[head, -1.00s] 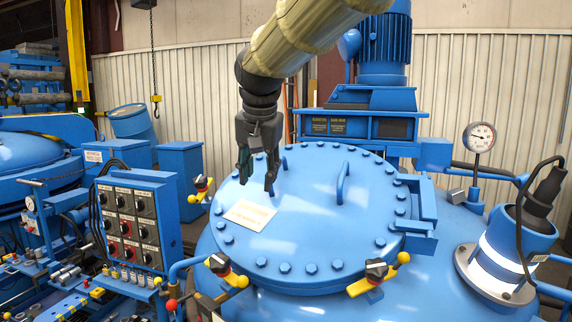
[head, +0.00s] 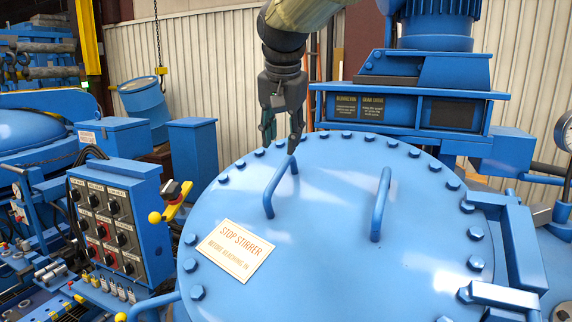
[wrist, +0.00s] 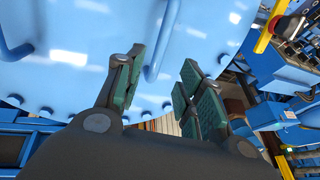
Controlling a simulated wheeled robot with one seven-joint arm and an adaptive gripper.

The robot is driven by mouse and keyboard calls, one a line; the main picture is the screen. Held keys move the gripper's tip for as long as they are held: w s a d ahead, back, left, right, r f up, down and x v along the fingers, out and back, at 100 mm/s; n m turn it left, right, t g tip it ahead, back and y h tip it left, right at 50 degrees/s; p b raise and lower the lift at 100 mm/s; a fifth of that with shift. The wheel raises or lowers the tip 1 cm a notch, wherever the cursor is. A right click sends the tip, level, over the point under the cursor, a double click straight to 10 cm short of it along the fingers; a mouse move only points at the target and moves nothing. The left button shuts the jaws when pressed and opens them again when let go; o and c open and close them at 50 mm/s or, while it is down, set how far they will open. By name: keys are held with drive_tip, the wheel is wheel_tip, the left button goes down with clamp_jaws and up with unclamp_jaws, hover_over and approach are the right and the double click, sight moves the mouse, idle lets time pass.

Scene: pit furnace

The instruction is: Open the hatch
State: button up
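The hatch (head: 325,215) is a round blue lid with bolts around its rim; it lies closed. It has two bar handles: the left handle (head: 270,193) and the right handle (head: 380,205). My gripper (head: 283,138) points down at the far end of the left handle. It is open, one fingertip close to that end; I cannot tell if they touch. In the wrist view, the left handle (wrist: 162,40) runs between the two green-padded fingers, with space on both sides. The hatch surface (wrist: 85,65) fills the upper left there.
A control panel (head: 108,225) is on the left, and a motor housing (head: 410,105) stands behind the lid.

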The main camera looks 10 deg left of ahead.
sight(282, 168)
drive_tip(key=p+x, duration=0.3)
drive_tip(key=x, duration=0.7)
drive_tip(key=shift+w+f, duration=0.1)
drive_tip(key=shift+f, duration=0.1)
drive_tip(key=shift+r, duration=0.1)
drive_tip(key=shift+c, duration=0.5)
clamp_jaws()
